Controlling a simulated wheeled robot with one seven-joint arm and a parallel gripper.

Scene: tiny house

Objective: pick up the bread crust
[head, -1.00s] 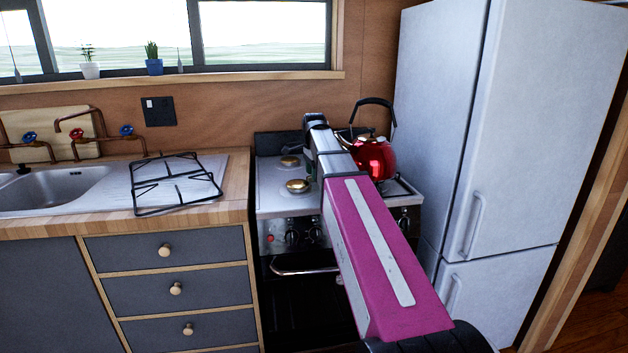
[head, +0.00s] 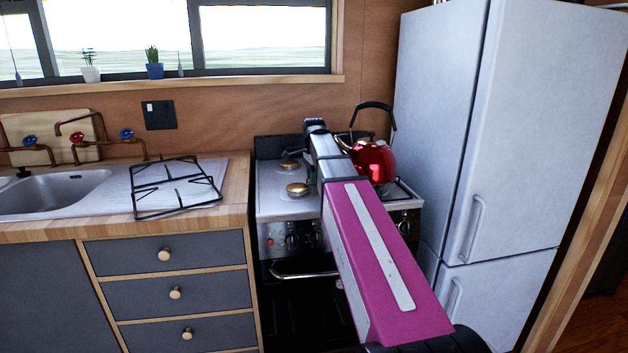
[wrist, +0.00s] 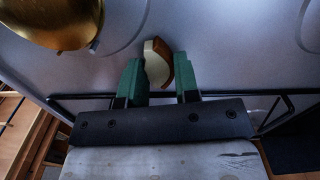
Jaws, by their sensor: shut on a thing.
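The bread crust (wrist: 157,64) is a small wedge with a brown rind and a pale inner face. In the wrist view it sits between the green fingers of my gripper (wrist: 158,60), at their tips. The fingers are shut on it, one on each side, and its far end sticks out beyond them. The grey stove top lies behind it; I cannot tell whether the crust still touches it. In the head view my arm reaches over the stove (head: 270,203), and neither the fingers nor the crust can be made out.
A brass burner cap (wrist: 52,22) is at the wrist view's upper left. A red kettle (head: 374,162) stands right of my arm on the stove. The white fridge (head: 500,130) is close on the right. A black pan grate (head: 177,187) lies on the counter at left.

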